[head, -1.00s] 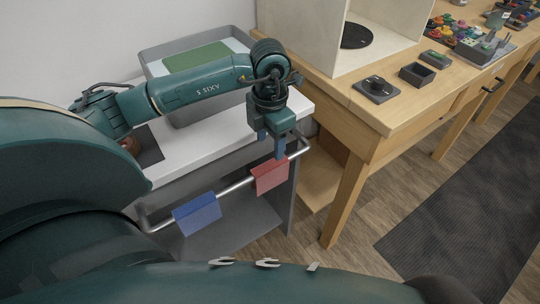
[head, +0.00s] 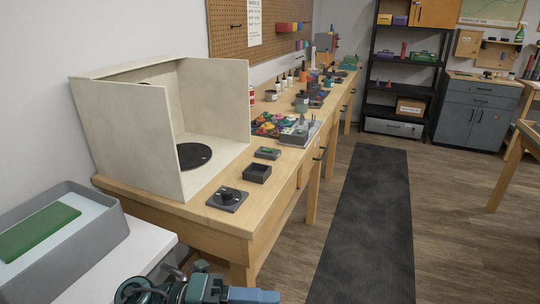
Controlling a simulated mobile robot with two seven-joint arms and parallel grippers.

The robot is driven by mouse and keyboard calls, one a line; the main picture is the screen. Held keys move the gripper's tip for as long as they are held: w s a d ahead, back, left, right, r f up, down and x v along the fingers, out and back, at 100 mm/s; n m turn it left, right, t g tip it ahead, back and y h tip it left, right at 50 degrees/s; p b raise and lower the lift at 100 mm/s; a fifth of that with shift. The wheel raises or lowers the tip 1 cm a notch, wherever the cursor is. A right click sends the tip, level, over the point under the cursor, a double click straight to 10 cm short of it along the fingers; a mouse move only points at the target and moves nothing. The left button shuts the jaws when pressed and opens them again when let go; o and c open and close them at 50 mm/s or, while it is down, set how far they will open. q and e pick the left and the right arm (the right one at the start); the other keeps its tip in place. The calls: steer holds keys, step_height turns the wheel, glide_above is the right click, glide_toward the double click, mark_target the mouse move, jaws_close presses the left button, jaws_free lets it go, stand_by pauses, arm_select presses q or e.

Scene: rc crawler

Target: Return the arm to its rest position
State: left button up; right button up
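My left gripper (head: 262,297) shows at the bottom edge of the head view, in front of the bench's near end and right of the white cart top (head: 135,258). Its blue fingers point to the right. The lower part is cut off by the frame, so I cannot tell whether the fingers are apart. No held object shows. The rest of the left arm is mostly below the view. My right gripper is out of view.
A grey tray (head: 104,240) with a green pad (head: 38,232) stands on the cart. The wooden bench (head: 235,217) bears a pale open booth (head: 125,135), a black knob box (head: 227,199) and a small dark bin (head: 257,173). A dark mat (head: 370,220) lies on open floor at right.

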arm_select(q)
steer(key=w+a+f+n+t+y+p, duration=0.1)
steer(key=w+a+n+t+y, duration=0.2)
steer(key=n+t, duration=0.7)
steer(key=w+a+n+t+y+p, duration=0.1)
steer(key=w+a+n+t+y, duration=0.15)
steer(key=n+t, duration=0.7)
steer(key=s+a+f+n+g+y+p, duration=0.1)
steer(key=s+a+f+n+g+y, duration=0.2)
steer(key=f+n, duration=0.4)
steer(key=s+a+f+n+g+y, duration=0.4)
steer(key=s+f+n+g+y, duration=0.1)
steer(key=f, duration=0.5)
steer(key=s+n+y, duration=0.1)
steer(key=s+n, duration=0.1)
steer(key=shift+s+f+p, duration=0.3)
steer(key=shift+f+p, duration=0.05)
steer(key=shift+f, duration=0.05)
